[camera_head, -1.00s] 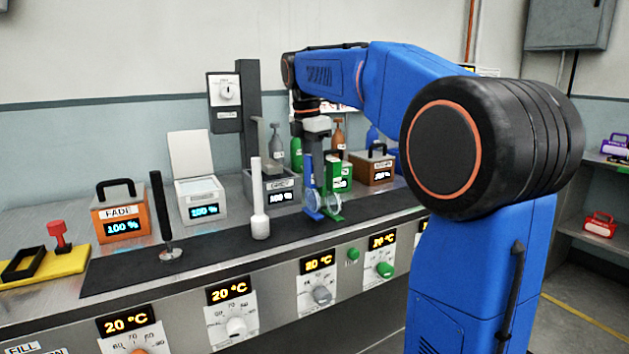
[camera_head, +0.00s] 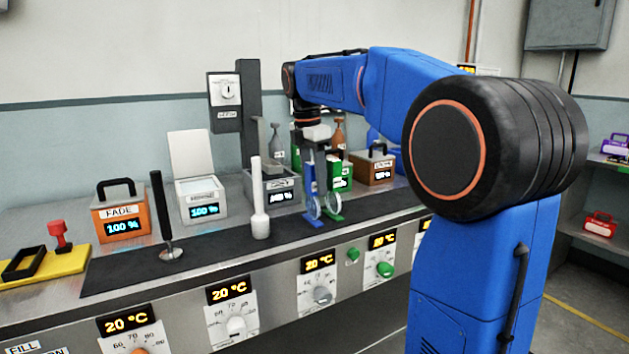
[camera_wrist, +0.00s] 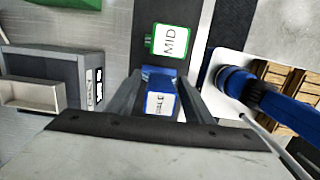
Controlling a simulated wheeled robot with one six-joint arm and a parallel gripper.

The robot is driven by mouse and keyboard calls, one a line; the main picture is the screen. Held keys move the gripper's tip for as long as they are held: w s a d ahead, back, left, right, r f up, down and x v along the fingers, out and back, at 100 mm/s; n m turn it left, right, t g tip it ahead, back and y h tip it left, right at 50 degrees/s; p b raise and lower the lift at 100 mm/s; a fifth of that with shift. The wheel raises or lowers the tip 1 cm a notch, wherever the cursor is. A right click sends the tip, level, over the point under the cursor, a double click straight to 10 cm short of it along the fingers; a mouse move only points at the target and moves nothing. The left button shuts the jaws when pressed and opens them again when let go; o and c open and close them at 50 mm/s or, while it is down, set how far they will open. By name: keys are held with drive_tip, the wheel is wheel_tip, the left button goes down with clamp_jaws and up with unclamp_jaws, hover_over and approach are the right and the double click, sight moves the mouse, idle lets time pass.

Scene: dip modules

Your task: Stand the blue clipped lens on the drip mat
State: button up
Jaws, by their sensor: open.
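The blue clipped lens (camera_head: 310,180) stands upright on the black drip mat (camera_head: 212,236), its round lens low and its clip up. Its labelled top (camera_wrist: 160,102) also shows in the wrist view. My gripper (camera_head: 316,160) is above it, pointing down. The jaws are open, with a finger on each side of the blue clip. The exact gaps between fingers and clip are hard to tell.
A green clipped lens (camera_head: 335,217) stands close beside the blue one; its top reads MID in the wrist view (camera_wrist: 169,41). A grey box (camera_head: 275,187) stands behind. A white stirrer-like tool (camera_head: 259,215) and a black-handled tool (camera_head: 163,215) stand left on the mat.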

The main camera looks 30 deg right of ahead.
drive_tip(key=r, duration=0.4)
drive_tip(key=a+r, duration=0.1)
drive_tip(key=r, duration=0.7)
drive_tip(key=shift+a, duration=0.2)
drive_tip(key=shift+s, duration=0.1)
